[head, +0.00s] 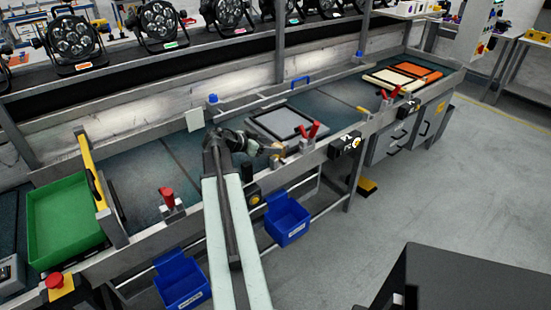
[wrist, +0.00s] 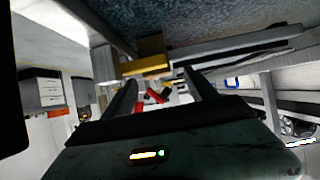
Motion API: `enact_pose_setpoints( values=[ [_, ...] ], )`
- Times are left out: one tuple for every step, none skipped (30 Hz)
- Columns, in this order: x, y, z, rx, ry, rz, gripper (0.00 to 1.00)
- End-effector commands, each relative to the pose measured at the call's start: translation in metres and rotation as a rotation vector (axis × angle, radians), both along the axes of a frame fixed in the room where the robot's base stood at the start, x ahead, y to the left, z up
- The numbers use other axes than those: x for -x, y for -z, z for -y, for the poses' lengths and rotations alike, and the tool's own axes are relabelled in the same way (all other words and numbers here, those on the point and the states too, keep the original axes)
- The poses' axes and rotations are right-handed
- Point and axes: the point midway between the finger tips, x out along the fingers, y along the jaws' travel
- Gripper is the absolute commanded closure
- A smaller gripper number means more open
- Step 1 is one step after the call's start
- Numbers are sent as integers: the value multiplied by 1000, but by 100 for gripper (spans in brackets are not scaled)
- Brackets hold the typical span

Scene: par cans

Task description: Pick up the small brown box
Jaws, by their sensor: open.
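A small yellow-brown box (wrist: 148,66) shows in the wrist view, just beyond my fingertips and left of the middle between them. My gripper (wrist: 163,82) is open, with its two dark fingers apart and nothing held between them. In the head view my gripper (head: 274,149) is low over the front side of the conveyor bench, near the red-handled clamps. Only a small tan patch shows by its tip there, and I cannot tell for sure whether it is the box.
Red clamp handles (head: 309,131) stand close to the right of my gripper. A grey framed plate (head: 282,122) lies behind it on the bench. A green bin (head: 66,216) is at left. Blue bins (head: 287,219) hang below. Par cans (head: 160,24) line the shelf above.

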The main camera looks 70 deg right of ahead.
Motion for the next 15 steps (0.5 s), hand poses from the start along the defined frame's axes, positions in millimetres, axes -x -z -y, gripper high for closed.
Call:
enact_pose_setpoints(
  values=[
    [5,8,7,1,4,1,34],
    [8,11,11,0,6,0,34],
    [12,15,17,1,6,1,34],
    [15,18,21,-1,7,1,34],
    [17,21,26,-1,7,1,34],
    [20,23,30,-1,6,1,34],
    [22,23,32,-1,6,1,34],
    [23,24,33,-1,6,1,34],
    [23,23,34,0,5,1,34],
    [23,22,34,-1,4,0,34],
    [23,21,33,-1,4,0,34],
    [23,21,33,-1,4,0,34],
    [23,21,33,-1,4,0,34],
    [23,21,33,-1,4,0,36],
    [23,21,33,0,4,0,48]
  ],
)
